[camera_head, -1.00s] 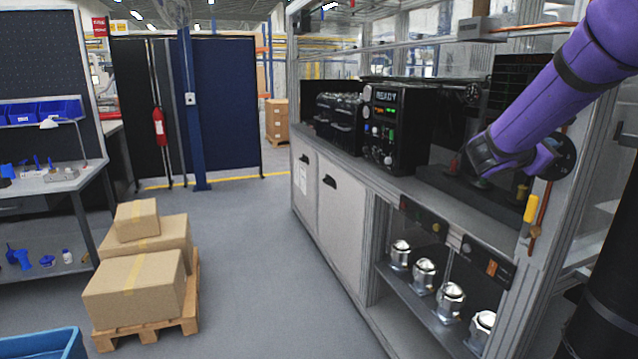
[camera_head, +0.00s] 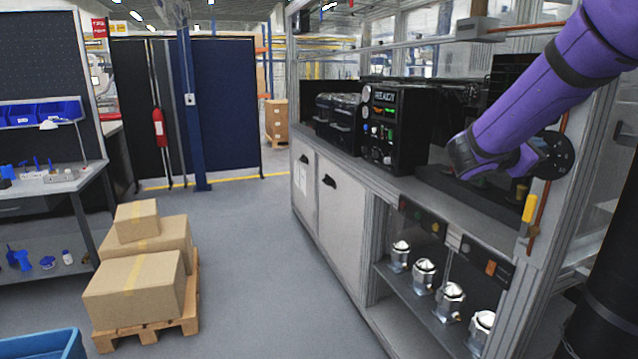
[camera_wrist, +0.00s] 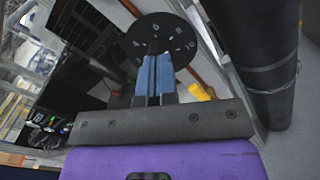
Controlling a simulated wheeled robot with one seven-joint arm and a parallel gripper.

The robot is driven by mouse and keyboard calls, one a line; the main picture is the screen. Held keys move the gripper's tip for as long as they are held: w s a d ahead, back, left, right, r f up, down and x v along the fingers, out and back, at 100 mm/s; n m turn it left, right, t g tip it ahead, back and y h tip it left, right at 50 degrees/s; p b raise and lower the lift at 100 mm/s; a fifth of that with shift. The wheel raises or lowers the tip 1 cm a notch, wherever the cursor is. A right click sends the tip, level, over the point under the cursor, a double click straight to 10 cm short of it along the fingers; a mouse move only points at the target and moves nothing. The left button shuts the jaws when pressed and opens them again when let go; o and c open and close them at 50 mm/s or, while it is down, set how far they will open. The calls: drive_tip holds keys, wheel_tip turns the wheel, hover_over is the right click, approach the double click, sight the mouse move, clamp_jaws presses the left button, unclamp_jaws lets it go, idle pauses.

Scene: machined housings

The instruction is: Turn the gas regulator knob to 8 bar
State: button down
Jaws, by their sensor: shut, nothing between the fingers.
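The gas regulator's round black dial (camera_head: 556,155) faces left at the right end of the bench in the head view. The wrist view shows it from the front as a black disc (camera_wrist: 178,30) with white numbers, among them 6, 8 and 10. My gripper (camera_wrist: 157,58) has its two blue fingers side by side, shut and empty. Their dark tips overlap the lower middle of the disc. The knob and any pointer are mostly hidden by the tips or too dark to make out; I cannot tell whether the tips touch.
A yellow handle (camera_head: 529,208) on a copper pipe sits just below the dial, also in the wrist view (camera_wrist: 201,92). A black panel (camera_head: 395,130) reading READY stands on the bench. Several metal housings (camera_head: 450,300) sit on the shelf below.

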drive_tip(key=x, duration=0.2)
drive_tip(key=w+x, duration=0.1)
drive_tip(key=x, duration=0.2)
drive_tip(key=shift+d+r, duration=0.1)
drive_tip(key=shift+d, duration=0.05)
idle(0.5)
drive_tip(key=shift+d+r, duration=0.1)
drive_tip(key=shift+d, duration=0.05)
drive_tip(key=shift+s+d+f, duration=0.1)
drive_tip(key=shift+s+f, duration=0.05)
drive_tip(key=shift+f, duration=0.15)
idle(1.1)
drive_tip(key=shift+r, duration=0.25)
drive_tip(key=shift+s, duration=0.1)
drive_tip(key=shift+v, duration=2.95)
